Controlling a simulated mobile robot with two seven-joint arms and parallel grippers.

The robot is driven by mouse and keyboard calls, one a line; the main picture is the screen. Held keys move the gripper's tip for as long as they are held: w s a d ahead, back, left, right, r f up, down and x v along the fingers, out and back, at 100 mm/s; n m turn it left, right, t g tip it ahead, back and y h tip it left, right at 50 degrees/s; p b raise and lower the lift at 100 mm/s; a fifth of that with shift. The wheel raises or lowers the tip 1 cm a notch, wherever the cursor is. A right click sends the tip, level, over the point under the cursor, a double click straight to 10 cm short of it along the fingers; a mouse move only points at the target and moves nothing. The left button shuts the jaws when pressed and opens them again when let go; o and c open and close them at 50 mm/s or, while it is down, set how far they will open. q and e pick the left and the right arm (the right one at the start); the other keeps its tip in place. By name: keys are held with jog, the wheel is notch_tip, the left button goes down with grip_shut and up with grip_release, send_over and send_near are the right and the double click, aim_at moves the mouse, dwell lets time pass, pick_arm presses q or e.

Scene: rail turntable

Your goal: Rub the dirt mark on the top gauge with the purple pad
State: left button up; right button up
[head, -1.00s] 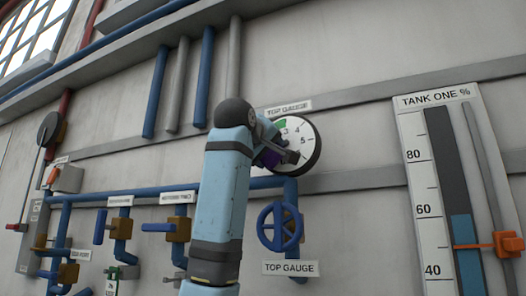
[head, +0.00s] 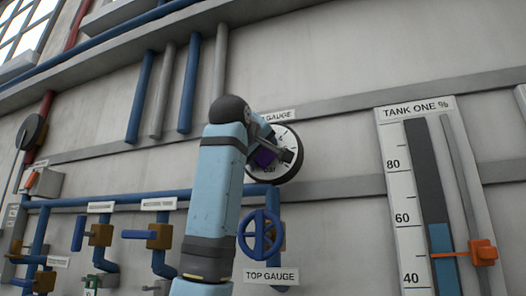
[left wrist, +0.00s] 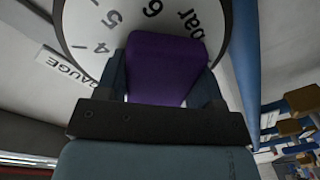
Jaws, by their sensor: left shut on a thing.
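The top gauge (head: 290,158) is a round white dial with a dark rim, high on the wall in the head view. It also shows in the left wrist view (left wrist: 80,22), with several numbers and "bar" readable. My left gripper (head: 270,155) is in front of its left part, shut on the purple pad (left wrist: 165,68). The pad (head: 264,157) is at the dial face; I cannot tell whether it touches. No dirt mark is visible; the pad and gripper hide part of the dial. My right gripper is in neither view.
A blue handwheel (head: 261,234) and blue pipes (head: 160,200) are below the gauge. A TANK ONE level scale (head: 415,200) with an orange pointer (head: 482,252) is at the right. Valves (head: 160,236) stand lower left. The wall between gauge and scale is clear.

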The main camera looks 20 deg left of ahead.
pick_arm(q)
jog(key=a, duration=0.3)
jog(key=shift+s+a, duration=0.1)
jog(key=shift+a, duration=0.05)
jog(key=shift+a+r, duration=0.1)
jog(key=shift+r, duration=0.65)
jog(key=shift+d, duration=2.05)
jog(key=shift+s+d+b, duration=0.15)
jog(key=shift+s+b, duration=0.55)
jog(key=shift+s, duration=0.65)
jog(key=shift+s+d+b, duration=0.1)
jog(key=shift+s+b, duration=0.6)
jog(key=shift+s, duration=0.65)
jog(key=shift+s, duration=0.1)
